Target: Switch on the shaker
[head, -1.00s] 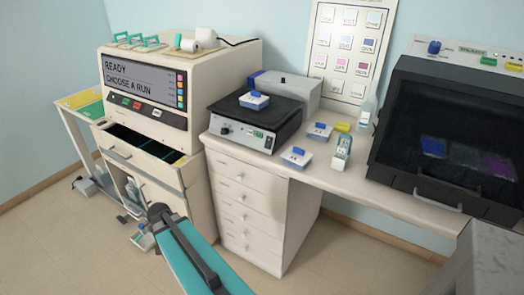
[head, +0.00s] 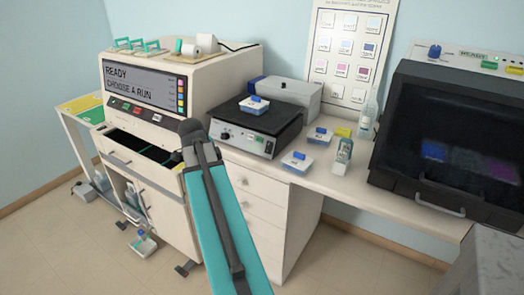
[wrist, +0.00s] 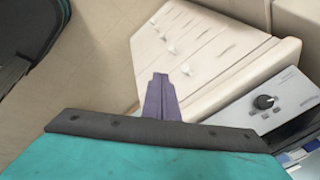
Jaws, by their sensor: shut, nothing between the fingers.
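The shaker (head: 256,128) stands on the counter, with a black platform on top and a pale front panel. A small blue-lidded box (head: 254,105) sits on the platform. In the wrist view, the knob (wrist: 264,101) and part of the panel show at the right, tilted. My gripper (wrist: 160,78) is shut and empty, apart from the shaker, to the left of the panel in that view. In the head view my arm hides the counter's left end.
Left of the shaker stands a machine (head: 146,89) with a lit screen and an open drawer (head: 142,146). Blue-lidded boxes (head: 297,162) and a bottle (head: 342,156) stand right of the shaker. A dark hood (head: 450,140) stands at the right. Drawers (head: 250,200) are below the counter.

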